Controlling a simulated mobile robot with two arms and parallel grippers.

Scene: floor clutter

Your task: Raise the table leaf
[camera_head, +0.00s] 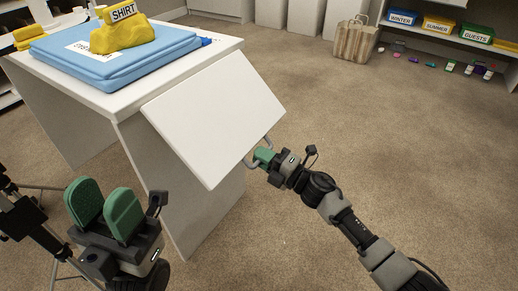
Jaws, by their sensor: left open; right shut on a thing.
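The white table leaf (212,118) slopes down and outward from the right edge of the white table (220,42). A grey loop handle (268,141) sits at the leaf's lower right edge. My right gripper (262,157) is shut on the handle, and its green fingers partly hide it. My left gripper (104,212) is open and empty in front of the table's near side, with its two green pads apart and pointing up.
A folded blue cloth (60,57) with a yellow bundle (122,36) labelled SHIRT lies on the table. Labelled bins (438,24) and small items are at the back right. The carpet right of the leaf is clear.

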